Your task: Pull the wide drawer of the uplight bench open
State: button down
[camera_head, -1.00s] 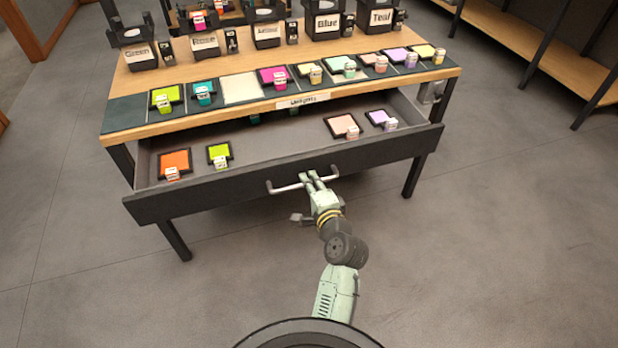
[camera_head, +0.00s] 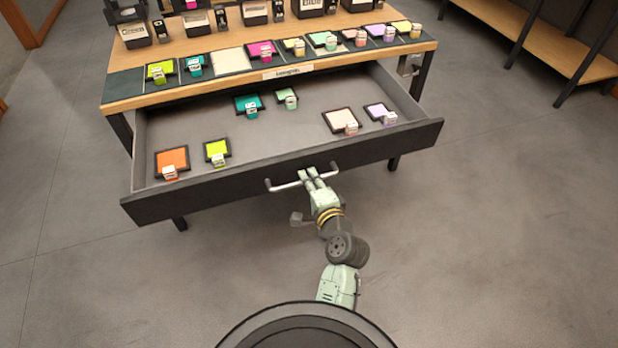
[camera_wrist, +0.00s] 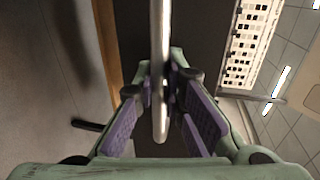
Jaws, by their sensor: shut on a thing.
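The wide drawer (camera_head: 290,171) of the uplight bench (camera_head: 262,74) stands pulled well out, with a dark front panel and a grey inside. Its pale bar handle (camera_head: 287,186) runs along the front panel. My gripper (camera_head: 311,175) is shut on this handle, right of the bar's middle. In the wrist view the handle (camera_wrist: 159,60) passes between the purple-padded fingers of my gripper (camera_wrist: 160,95).
More colour squares with tags and black labelled boxes (camera_head: 135,33) stand on the bench top. A wooden shelf unit (camera_head: 560,60) stands at the right. The grey floor (camera_head: 500,230) around my arm is clear.

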jog(key=c, duration=1.7)
grip_release()
jog(key=shift+o, duration=0.2)
jog(key=shift+r, duration=0.1)
